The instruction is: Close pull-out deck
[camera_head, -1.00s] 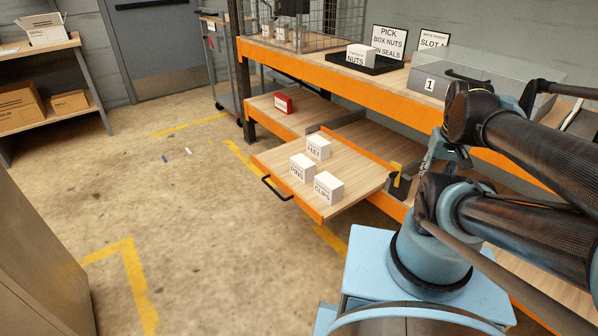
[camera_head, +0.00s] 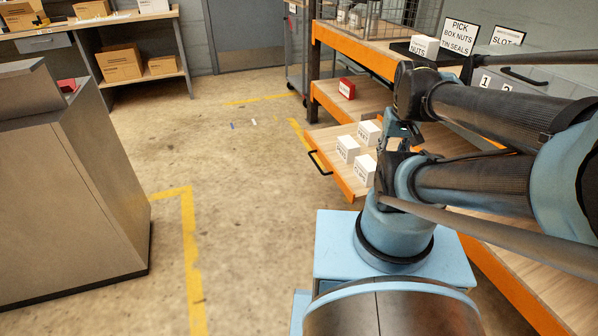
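The pull-out deck (camera_head: 330,140) is a wooden board with an orange front edge. It sticks out from the lower level of the orange-edged workbench (camera_head: 350,58). Its black handle (camera_head: 318,163) is on the front edge, at the left. Three white labelled boxes stand on the deck: one at the back (camera_head: 369,132), one at the left (camera_head: 347,149) and one in front (camera_head: 364,169). My arm covers the deck's right part. My gripper (camera_head: 402,130) seems to be the dark part among the arm links, right of the boxes; its fingers cannot be made out.
A red box (camera_head: 347,88) lies on the lower shelf behind the deck. A grey cabinet (camera_head: 70,185) stands close at the left. A shelf with cardboard boxes (camera_head: 121,63) is at the back left. The floor (camera_head: 240,190) between cabinet and deck is clear.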

